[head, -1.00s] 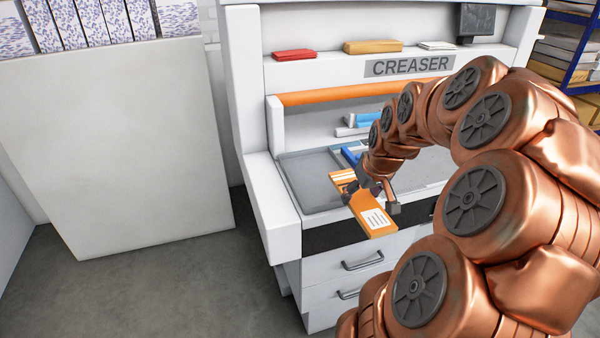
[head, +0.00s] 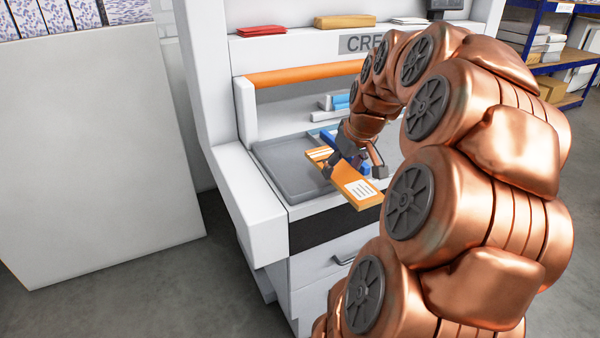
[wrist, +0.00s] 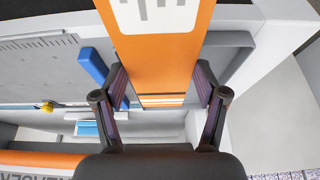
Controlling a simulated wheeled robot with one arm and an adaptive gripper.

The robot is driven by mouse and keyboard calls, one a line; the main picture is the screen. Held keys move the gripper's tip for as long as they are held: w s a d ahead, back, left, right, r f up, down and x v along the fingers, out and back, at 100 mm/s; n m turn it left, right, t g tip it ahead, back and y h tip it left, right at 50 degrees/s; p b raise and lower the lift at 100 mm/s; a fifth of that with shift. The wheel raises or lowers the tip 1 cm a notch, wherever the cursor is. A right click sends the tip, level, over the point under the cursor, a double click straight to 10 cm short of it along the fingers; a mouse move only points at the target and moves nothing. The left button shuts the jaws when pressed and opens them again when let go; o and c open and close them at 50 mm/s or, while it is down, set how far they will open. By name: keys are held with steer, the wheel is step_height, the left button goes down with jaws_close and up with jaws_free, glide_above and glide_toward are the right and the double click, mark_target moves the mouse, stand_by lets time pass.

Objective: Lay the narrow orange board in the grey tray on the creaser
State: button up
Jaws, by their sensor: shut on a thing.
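The narrow orange board (head: 357,186) has a white label on its near end and white stripes at its far end. My gripper (head: 350,170) is shut on it across its width; in the wrist view the two fingers (wrist: 163,88) press its sides and the orange board (wrist: 160,62) runs up out of the picture. The grey tray (head: 283,178) is a shallow rimmed tray on the left of the creaser's bed. The board is over the tray's right side and its near end reaches past the front edge. I cannot tell its height above the tray.
An orange bar (head: 305,74) spans the creaser above the bed. The creaser's white side panel (head: 250,190) rises left of the tray. Red, tan and white stacks lie on the upper shelf.

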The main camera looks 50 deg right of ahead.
steer(key=p, duration=0.3)
glide_above(298, 163)
steer(key=s, duration=0.1)
steer(key=shift+s+a+f, duration=0.2)
steer(key=shift+a+f, duration=0.1)
steer(key=shift+f, duration=0.4)
steer(key=shift+f+p, duration=0.3)
steer(key=shift+f, duration=1.45)
steer(key=shift+f, duration=0.15)
steer(key=o, duration=1.3)
steer(key=shift+c, duration=0.2)
